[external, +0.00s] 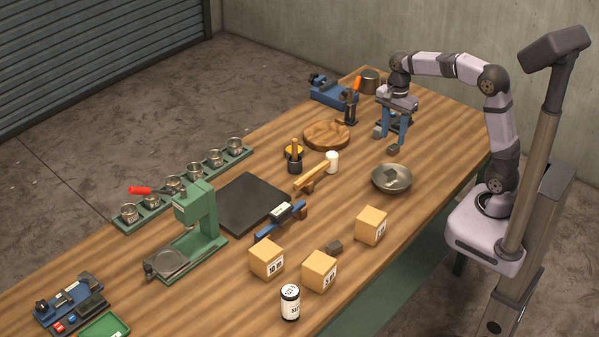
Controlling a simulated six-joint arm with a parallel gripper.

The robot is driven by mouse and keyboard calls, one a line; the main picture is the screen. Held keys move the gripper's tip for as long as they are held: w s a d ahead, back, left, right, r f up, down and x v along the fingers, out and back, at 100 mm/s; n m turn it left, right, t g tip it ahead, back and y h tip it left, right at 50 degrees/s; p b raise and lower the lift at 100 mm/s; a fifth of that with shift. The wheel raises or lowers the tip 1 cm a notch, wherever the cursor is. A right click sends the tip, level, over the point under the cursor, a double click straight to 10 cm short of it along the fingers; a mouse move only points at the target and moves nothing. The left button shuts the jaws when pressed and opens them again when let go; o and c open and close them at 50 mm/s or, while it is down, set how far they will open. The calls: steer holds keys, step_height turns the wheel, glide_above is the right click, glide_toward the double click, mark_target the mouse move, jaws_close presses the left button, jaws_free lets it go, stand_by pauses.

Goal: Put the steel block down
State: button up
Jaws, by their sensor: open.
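My gripper (392,132) points down over the far right part of the wooden table, with its two blue fingers apart. The frame does not show clearly which block is the steel one.
A round wooden dish (326,136) and a blue vise-like tool (333,93) stand left of my gripper. A wooden mallet (313,177), a black plate (247,203), a green press (197,225) and boxes (370,225) fill the nearer table. Some bare wood lies around the bowl.

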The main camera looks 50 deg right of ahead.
steer(key=s+f+n, duration=0.4)
steer(key=s+n, duration=0.1)
steer(key=n, duration=0.1)
steer(key=s+f+n, duration=0.5)
steer(key=s+n, duration=0.1)
steer(key=s+f+n, duration=0.4)
steer(key=s+n, duration=0.1)
steer(key=s, duration=0.1)
steer(key=shift+a+f+n, duration=0.2)
steer(key=shift+f+n, duration=0.1)
steer(key=shift+n, duration=0.1)
steer(key=o, duration=0.4)
steer(key=shift+o, duration=0.2)
